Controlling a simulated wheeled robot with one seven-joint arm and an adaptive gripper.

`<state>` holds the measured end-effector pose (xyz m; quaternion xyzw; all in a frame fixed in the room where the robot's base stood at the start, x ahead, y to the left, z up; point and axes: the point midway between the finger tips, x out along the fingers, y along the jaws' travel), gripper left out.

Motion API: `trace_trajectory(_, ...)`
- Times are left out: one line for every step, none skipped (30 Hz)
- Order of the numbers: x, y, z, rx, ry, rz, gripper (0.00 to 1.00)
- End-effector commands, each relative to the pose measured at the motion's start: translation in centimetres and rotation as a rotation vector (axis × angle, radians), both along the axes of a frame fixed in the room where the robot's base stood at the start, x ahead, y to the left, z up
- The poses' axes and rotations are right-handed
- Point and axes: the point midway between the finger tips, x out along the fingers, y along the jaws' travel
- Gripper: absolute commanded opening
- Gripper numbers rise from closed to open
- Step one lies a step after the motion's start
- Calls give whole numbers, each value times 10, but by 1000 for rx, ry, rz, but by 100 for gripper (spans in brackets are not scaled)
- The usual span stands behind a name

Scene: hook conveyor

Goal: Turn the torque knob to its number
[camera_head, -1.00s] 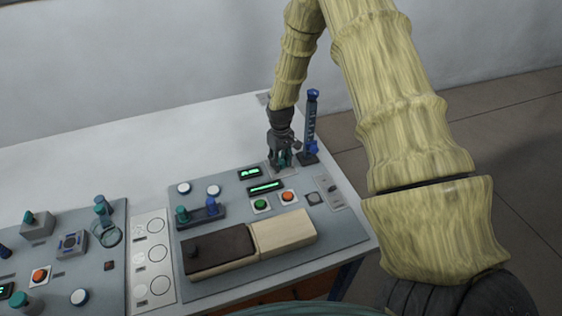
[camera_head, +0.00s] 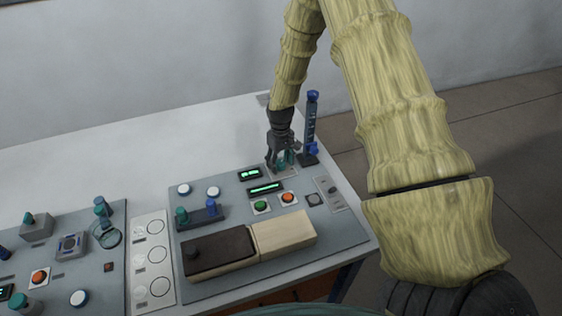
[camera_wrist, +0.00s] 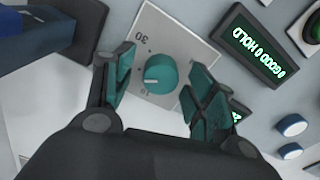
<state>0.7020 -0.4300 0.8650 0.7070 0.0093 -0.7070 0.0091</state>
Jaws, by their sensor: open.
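The torque knob (camera_wrist: 161,73) is a teal round knob with a pale pointer line, on a light square dial plate (camera_wrist: 168,32). The number 30 shows on the plate, and another number is partly hidden. My gripper (camera_wrist: 162,87) is open, with one teal-padded finger on each side of the knob and visible gaps between. In the head view my gripper (camera_head: 282,164) points down at the back right of the panel and mostly hides the knob. A small green display (camera_head: 250,174) stands beside the plate; its text is too small to read there.
A blue upright post (camera_head: 311,125) stands close to the right of my gripper. A wider green display (camera_head: 265,188) reads "GOOD 0 HOLD 0" in the wrist view. Green (camera_head: 260,205) and orange (camera_head: 288,197) buttons and a dark-and-pale block (camera_head: 283,232) lie nearer the front.

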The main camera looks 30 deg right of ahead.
Motion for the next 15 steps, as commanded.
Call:
trace_trajectory(1,0,4,0,-1,0,56)
trace_trajectory(1,0,7,0,-1,0,56)
trace_trajectory(1,0,11,0,-1,0,56)
trace_trajectory(0,0,14,0,-1,0,56)
trace_trajectory(0,0,18,0,-1,1,56)
trace_trajectory(1,0,24,0,-2,1,56)
trace_trajectory(1,0,29,0,-3,1,56)
trace_trajectory(1,0,33,0,-3,1,56)
trace_trajectory(1,0,40,0,-3,1,56)
trace_trajectory(1,0,45,0,-3,1,56)
trace_trajectory(1,0,50,0,-3,1,56)
trace_trajectory(1,0,57,0,-3,1,56)
trace_trajectory(1,-1,62,0,-4,0,56)
trace_trajectory(1,-1,66,0,-3,0,56)
trace_trajectory(0,-1,73,0,-2,0,56)
